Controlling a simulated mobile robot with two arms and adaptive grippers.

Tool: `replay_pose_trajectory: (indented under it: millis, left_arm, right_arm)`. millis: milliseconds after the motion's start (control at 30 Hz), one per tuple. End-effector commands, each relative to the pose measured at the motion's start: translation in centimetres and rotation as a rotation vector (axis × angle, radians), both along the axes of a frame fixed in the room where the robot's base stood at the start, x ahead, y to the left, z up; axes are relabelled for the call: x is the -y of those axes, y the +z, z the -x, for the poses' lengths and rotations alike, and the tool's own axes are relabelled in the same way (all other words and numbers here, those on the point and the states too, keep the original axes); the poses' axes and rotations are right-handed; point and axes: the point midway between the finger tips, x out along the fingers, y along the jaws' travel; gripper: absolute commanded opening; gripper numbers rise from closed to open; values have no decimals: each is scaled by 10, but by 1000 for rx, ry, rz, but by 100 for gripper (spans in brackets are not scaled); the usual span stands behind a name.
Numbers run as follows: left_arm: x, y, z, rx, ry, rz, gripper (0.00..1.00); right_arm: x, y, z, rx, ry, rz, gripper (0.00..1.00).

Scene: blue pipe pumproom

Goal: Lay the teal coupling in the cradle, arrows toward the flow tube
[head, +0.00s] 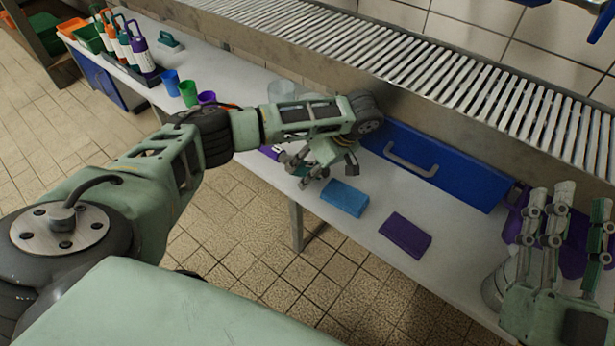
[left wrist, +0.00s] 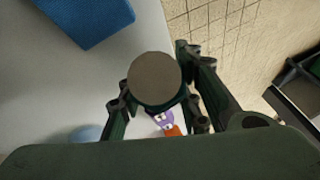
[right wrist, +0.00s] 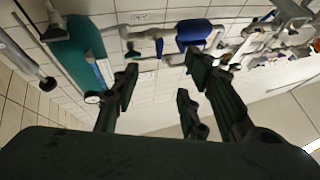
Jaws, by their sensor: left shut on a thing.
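My left gripper (head: 318,170) is low over the white table. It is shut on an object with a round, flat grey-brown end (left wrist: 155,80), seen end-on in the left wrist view. No cradle, flow tube or arrows can be made out in the head view. My right gripper (head: 548,235) is at the right edge, fingers apart and empty.
A blue sponge (head: 344,198) and a purple sponge (head: 405,235) lie near the table's front edge. A blue tray (head: 435,165) with a grey handle stands behind them. Cups (head: 188,92) and handled bottles (head: 142,52) are left. A slatted rack (head: 420,70) runs behind.

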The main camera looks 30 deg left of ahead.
Motion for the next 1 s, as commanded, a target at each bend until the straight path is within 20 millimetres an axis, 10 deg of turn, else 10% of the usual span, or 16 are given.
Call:
replay_pose_trajectory:
  millis: [300, 833, 867, 1000]
  left_arm:
    - [0, -20, 0, 2, 0, -1, 0]
    - [0, -22, 0, 2, 0, -1, 0]
    - [0, -23, 0, 1, 0, 0, 34]
    - [0, -23, 0, 1, -1, -1, 46]
  right_arm:
    - [3, 39, 32, 250, 13, -73, 40]
    - [3, 37, 29, 226, 12, -65, 40]
    - [3, 36, 28, 223, 12, -65, 40]
    - [3, 36, 28, 224, 11, -64, 40]
